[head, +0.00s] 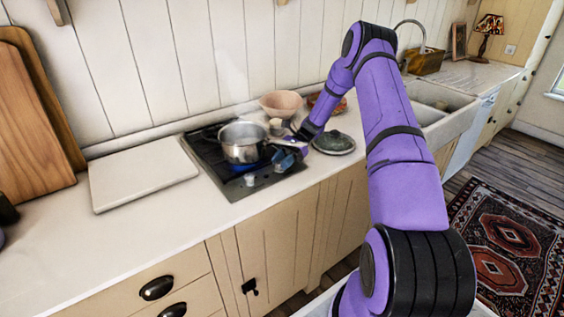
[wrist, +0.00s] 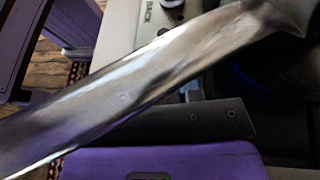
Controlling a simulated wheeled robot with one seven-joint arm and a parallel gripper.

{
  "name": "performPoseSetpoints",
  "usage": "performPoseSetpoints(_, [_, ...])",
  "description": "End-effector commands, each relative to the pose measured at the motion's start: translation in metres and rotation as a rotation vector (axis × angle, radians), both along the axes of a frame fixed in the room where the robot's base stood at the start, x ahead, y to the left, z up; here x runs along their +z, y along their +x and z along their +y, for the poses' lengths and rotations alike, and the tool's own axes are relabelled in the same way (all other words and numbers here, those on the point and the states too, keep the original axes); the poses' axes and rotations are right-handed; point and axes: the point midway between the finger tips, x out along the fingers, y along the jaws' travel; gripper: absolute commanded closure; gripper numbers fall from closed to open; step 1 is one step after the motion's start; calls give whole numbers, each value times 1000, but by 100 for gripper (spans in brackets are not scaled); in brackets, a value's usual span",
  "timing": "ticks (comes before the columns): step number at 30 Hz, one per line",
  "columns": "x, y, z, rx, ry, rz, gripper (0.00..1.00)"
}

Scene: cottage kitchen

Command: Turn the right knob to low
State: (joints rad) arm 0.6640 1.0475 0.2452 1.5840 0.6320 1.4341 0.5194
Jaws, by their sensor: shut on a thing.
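The hob (head: 222,170) is set in the counter with a steel pot (head: 243,143) on it. One knob (head: 250,180) shows on the front strip below the pot; the top edge of the wrist view also shows a knob (wrist: 172,4) beside the label "BACK". My gripper (head: 287,158) is down at the front right corner of the hob, where the right knob sits, and is shut on it. The knob itself is hidden by my fingers and the pot's long metal handle (wrist: 110,95), which crosses close to the wrist camera. The right knob's setting cannot be seen.
Blue flame glow shows under the pot, with steam above. A dark lid (head: 334,143) lies right of the hob, with a pinkish bowl (head: 282,103) behind. A white board (head: 140,176) lies to the left. The pot handle passes very near my gripper.

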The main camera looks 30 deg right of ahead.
Motion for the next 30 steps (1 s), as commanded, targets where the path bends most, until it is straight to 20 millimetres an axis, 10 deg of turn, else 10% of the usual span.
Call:
performPoseSetpoints(25, [0, 1, 0, 95, 1, -1, 90])
performPoseSetpoints(26, [0, 1, 0, 95, 1, -1, 62])
performPoseSetpoints(30, [0, 1, 0, 95, 0, -1, 41])
